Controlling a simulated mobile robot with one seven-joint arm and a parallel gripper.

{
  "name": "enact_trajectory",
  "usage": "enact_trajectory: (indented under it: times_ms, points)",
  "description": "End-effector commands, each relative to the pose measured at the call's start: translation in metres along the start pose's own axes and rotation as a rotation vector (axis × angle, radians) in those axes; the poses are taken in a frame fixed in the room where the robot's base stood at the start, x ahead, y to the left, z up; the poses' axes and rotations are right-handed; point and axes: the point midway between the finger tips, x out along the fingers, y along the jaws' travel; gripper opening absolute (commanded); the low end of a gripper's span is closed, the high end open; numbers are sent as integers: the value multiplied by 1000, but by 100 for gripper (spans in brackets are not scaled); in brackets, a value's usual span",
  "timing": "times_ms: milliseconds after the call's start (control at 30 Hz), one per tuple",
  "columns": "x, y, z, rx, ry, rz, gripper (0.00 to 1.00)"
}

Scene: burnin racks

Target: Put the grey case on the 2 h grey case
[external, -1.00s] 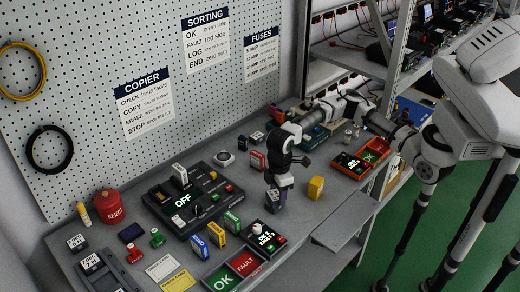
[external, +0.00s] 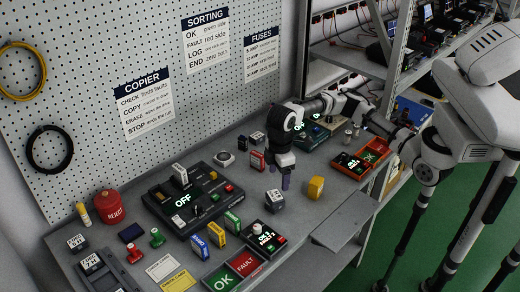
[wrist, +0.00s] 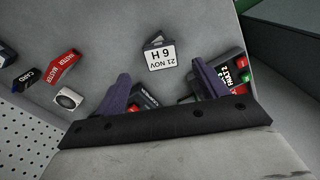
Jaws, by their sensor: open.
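A small grey case (external: 274,200) with a pale top label stands on the bench just below my gripper (external: 279,180). In the wrist view a grey case (wrist: 160,55) labelled "21 NOV 6 H" lies beyond and between my fingertips (wrist: 165,80); the fingers are spread with nothing between them. Two more grey cases with white labels stand at the bench's left end, one farther back (external: 77,242) and one nearer (external: 91,263). Their labels are too small to read surely, so I cannot tell which is the 2 h one.
The black copier panel (external: 190,203) lies left of my gripper. A display unit (external: 263,237) and several coloured fuses stand in front of it. A red pot (external: 108,206) stands near the left cases. Bare bench surrounds the grey case.

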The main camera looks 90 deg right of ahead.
Motion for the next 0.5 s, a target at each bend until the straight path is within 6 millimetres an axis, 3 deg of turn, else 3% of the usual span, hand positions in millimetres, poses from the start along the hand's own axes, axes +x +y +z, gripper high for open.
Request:
enact_trajectory:
  times_ms: [200, 500]
  points:
    - [-34, 0, 0, 0, 0, 1, 72]
    - [-44, 0, 0, -1, -2, 0, 72]
